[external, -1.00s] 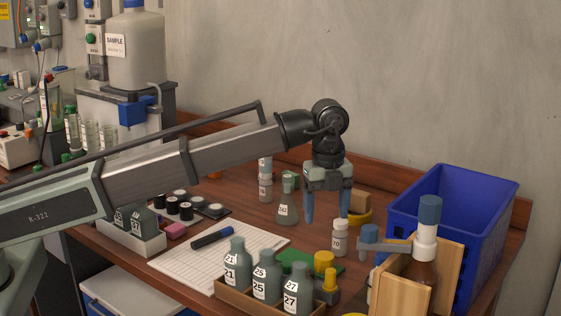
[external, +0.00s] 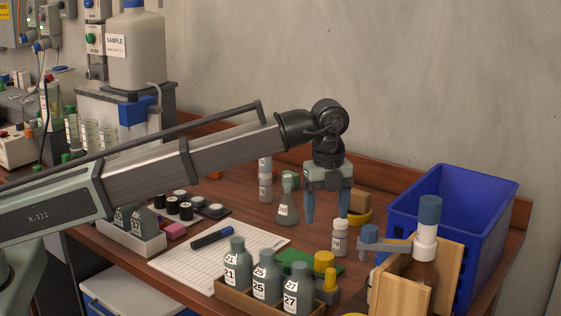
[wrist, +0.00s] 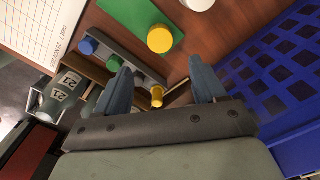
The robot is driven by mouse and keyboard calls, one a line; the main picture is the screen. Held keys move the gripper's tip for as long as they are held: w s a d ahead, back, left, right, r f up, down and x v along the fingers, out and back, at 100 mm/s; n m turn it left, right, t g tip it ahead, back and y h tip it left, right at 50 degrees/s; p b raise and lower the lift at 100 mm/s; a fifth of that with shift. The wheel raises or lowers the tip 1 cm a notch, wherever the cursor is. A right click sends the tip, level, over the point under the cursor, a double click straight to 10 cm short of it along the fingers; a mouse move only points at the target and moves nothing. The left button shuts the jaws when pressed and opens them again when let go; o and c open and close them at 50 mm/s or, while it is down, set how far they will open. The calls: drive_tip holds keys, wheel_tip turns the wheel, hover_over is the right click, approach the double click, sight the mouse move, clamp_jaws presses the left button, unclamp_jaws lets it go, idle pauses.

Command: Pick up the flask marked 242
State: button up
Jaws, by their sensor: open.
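The flask marked 242 (external: 287,211) is a small grey-green conical flask with a green stopper and a white label. It stands upright on the wooden bench in the external view, to the left of my gripper (external: 327,208). My gripper points down, open and empty, with its two blue fingers apart. It also shows in the wrist view (wrist: 163,88), where I cannot make out the flask.
A blue crate (external: 440,225) is at the right. Numbered bottles in a wooden tray (external: 235,297) stand in front. A gridded sheet (external: 185,268) with a marker lies left.

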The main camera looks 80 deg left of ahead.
drive_tip(key=shift+c, duration=0.6)
drive_tip(key=n+y, duration=0.1)
drive_tip(key=n, duration=3.3)
approach(288, 176)
drive_tip(key=shift+n, duration=0.3)
drive_tip(key=f, duration=0.4)
drive_tip(key=a+f, duration=0.1)
drive_tip(key=f, duration=0.2)
drive_tip(key=shift+w, duration=0.1)
drive_tip(key=shift+s+a+f, duration=0.1)
drive_tip(key=shift+f, duration=1.25)
drive_tip(key=shift+s+a+f, duration=0.1)
drive_tip(key=shift+f, duration=1.25)
